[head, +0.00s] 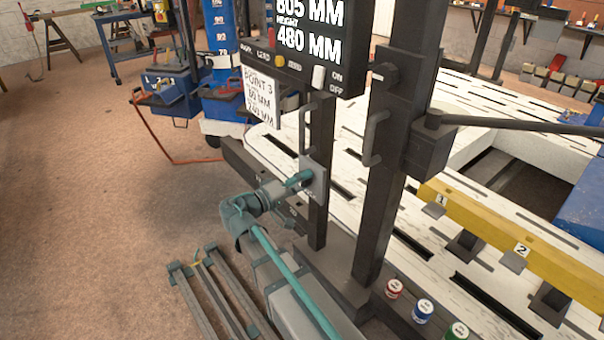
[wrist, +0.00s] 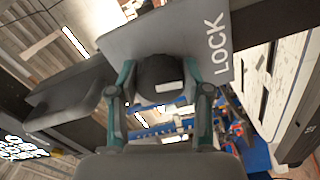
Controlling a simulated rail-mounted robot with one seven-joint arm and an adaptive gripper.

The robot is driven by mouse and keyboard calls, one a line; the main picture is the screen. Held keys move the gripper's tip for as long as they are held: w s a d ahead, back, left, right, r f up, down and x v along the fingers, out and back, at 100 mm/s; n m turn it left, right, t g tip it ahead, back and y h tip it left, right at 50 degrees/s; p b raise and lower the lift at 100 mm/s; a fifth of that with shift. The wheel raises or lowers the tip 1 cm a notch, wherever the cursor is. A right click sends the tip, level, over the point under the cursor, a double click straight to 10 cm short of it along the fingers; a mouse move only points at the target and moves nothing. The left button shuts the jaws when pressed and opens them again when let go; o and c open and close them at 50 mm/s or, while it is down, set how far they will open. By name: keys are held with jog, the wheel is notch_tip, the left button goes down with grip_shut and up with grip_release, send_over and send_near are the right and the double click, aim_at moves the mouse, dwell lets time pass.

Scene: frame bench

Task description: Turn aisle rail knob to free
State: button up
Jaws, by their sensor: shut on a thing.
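The aisle rail knob (wrist: 158,72) is a dark round knob with a pale mark on its rim. It sits on a grey plate (wrist: 118,44) that reads LOCK at the right in the wrist view; no FREE label shows. My gripper (wrist: 162,86) has its two teal fingers on either side of the knob, shut on it. In the head view my gripper (head: 300,178) is up against the plate (head: 318,182) on a dark post, and the knob is hidden behind the fingers.
A display box (head: 305,45) with a yellow button and a white switch tops the post. A paper note (head: 262,98) hangs beside it. A thicker dark upright (head: 385,165) with handles stands close to the right. A yellow numbered beam (head: 500,235) and several coloured cans (head: 422,311) lie further right.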

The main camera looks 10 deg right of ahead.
jog(key=shift+r+n+p, duration=0.1)
jog(key=shift+n+p, duration=0.6)
jog(key=shift+n, duration=0.1)
jog(key=o, duration=1.2)
jog(key=shift+c, duration=0.2)
jog(key=shift+a, duration=0.15)
jog(key=v, duration=1.2)
